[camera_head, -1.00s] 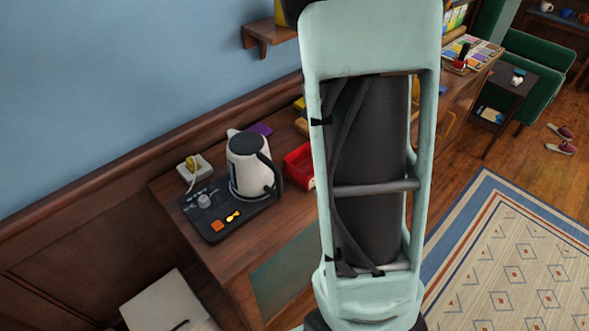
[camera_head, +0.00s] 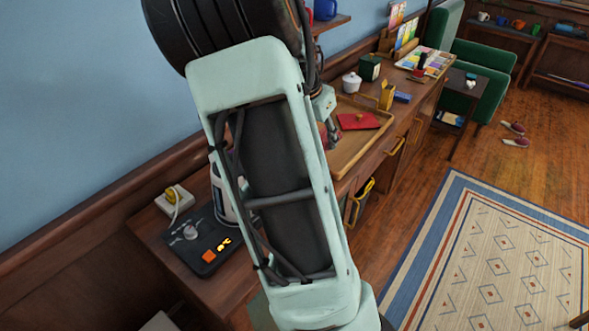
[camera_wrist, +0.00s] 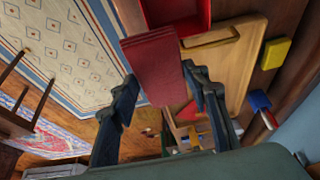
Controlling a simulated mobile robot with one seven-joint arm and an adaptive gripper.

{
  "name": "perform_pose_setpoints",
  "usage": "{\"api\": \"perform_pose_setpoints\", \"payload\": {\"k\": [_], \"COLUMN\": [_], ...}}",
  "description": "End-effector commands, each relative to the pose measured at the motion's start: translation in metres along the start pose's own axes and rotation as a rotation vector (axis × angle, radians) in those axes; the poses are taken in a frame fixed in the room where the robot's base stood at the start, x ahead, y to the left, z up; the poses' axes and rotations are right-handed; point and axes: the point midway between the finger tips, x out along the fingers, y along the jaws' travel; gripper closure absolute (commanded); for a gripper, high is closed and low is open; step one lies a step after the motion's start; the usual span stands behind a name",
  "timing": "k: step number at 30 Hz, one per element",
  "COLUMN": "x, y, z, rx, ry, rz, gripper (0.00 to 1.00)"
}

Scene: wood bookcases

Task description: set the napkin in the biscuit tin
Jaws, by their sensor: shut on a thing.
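My gripper (camera_wrist: 159,80) is shut on the napkin (camera_wrist: 152,55), a dark red folded cloth, in the wrist view. The napkin extends past the fingertips towards the top of that view. The biscuit tin (camera_wrist: 176,14), seemingly the open red box, is partly cut off at the top edge, just beyond the napkin. In the head view my gripper (camera_head: 330,118) is partly hidden behind my arm over the desk, and the tin is not clearly visible there.
A wooden tray (camera_head: 347,165) holds a flat red piece (camera_head: 358,121). A white pot (camera_head: 351,83), a green box (camera_head: 370,68) and a yellow holder (camera_head: 387,95) stand beyond. The kettle (camera_head: 218,190) is mostly hidden by my arm. Open floor and a rug (camera_head: 490,265) lie right.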

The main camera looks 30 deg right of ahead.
Motion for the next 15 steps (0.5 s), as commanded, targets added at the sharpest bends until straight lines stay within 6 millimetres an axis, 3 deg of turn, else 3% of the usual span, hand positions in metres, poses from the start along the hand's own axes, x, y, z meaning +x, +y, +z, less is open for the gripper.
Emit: {"api": "perform_pose_setpoints", "payload": {"k": [7, 15], "x": [0.024, 0.038], "y": [-0.029, -0.041], "z": [0.049, 0.068], "rx": [-0.003, 0.0], "ry": [-0.001, 0.0], "rz": [0.004, 0.001], "gripper": [0.77, 0.77]}}
